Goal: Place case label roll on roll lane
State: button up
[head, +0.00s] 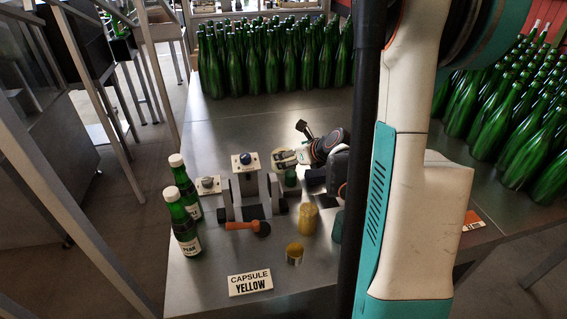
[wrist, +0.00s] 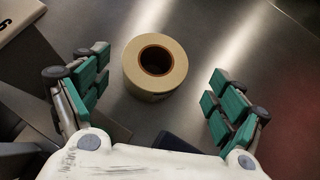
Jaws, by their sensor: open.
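The case label roll (wrist: 176,77) is a cream ring with a dark brown core. In the wrist view it lies flat on the grey metal table, upper centre. My gripper (wrist: 159,66) is open, with green-padded fingers spread to the left and right of the roll. No finger visibly touches it. I cannot identify the roll lane for certain in either view.
A fixture (head: 247,190) stands left of my wrist, with two labelled green bottles (head: 187,233) farther left. An orange-handled tool (head: 245,226), yellow cylinder (head: 304,219), yellow cup (head: 294,254) and "CAPSULE YELLOW" sign (head: 250,283) are in front. Many green bottles (head: 275,60) line the back.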

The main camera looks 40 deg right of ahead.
aim_at(280, 149)
jog(key=b+x, duration=0.1)
jog(key=x, duration=0.1)
jog(key=b+x, duration=0.1)
jog(key=x, duration=0.2)
jog(key=shift+w+a, duration=0.15)
jog(key=shift+a, duration=0.05)
jog(key=c, duration=1.4)
jog(key=shift+o, duration=0.2)
jog(key=shift+r, duration=0.1)
